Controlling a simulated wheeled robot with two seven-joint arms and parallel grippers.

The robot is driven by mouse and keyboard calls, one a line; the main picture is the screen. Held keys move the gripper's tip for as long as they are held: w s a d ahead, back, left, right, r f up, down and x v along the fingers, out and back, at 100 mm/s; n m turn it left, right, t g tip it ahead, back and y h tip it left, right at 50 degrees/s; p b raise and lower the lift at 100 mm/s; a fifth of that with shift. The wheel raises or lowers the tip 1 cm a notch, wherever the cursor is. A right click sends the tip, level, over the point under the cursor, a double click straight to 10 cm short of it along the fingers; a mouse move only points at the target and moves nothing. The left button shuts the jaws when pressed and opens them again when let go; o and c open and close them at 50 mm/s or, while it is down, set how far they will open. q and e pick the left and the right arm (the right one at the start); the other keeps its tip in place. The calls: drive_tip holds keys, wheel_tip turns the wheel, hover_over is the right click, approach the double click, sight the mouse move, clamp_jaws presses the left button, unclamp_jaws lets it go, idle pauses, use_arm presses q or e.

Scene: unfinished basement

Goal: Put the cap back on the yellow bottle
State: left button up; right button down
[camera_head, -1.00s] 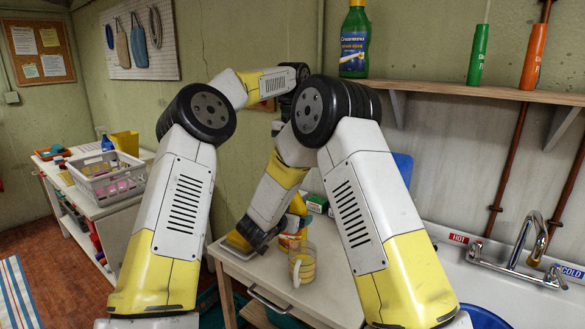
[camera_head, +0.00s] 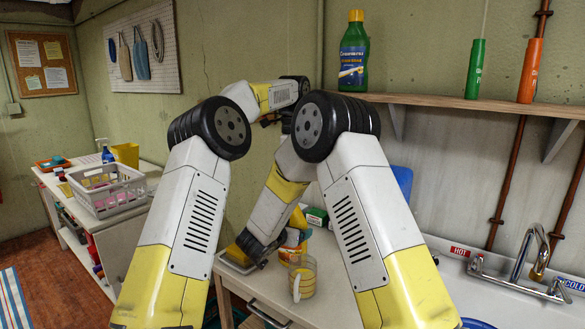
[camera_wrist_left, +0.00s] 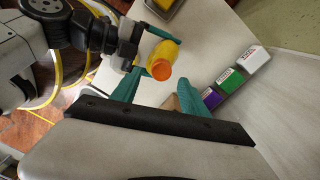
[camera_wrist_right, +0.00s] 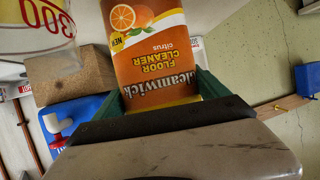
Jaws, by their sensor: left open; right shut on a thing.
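The yellow bottle (camera_wrist_left: 158,52) stands on the white worktop, its orange citrus floor-cleaner label (camera_wrist_right: 150,60) filling the right wrist view. In the head view it is partly hidden by my right arm (camera_head: 293,246). My right gripper (camera_wrist_right: 152,98) is shut around the bottle from the side. My right arm hides this hand in the head view.
A clear measuring jug (camera_head: 303,279) stands close in front of the bottle. Several small boxes (camera_wrist_left: 231,80) stand by the wall. The sink tap (camera_head: 530,252) is at right. A shelf (camera_head: 470,104) with a green bottle (camera_head: 354,52) hangs above. A white basket (camera_head: 108,192) sits at left.

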use_arm(q)
drive_tip(key=n, duration=0.7)
drive_tip(key=shift+r, duration=0.3)
drive_tip(key=n, duration=0.7)
drive_tip(key=shift+r, duration=0.3)
drive_tip(key=n, duration=0.6)
drive_tip(key=shift+r+n, duration=0.4)
drive_tip(key=n, duration=0.6)
drive_tip(key=shift+r, duration=0.4)
drive_tip(key=shift+f, duration=0.15)
drive_tip(key=shift+f, duration=3.85)
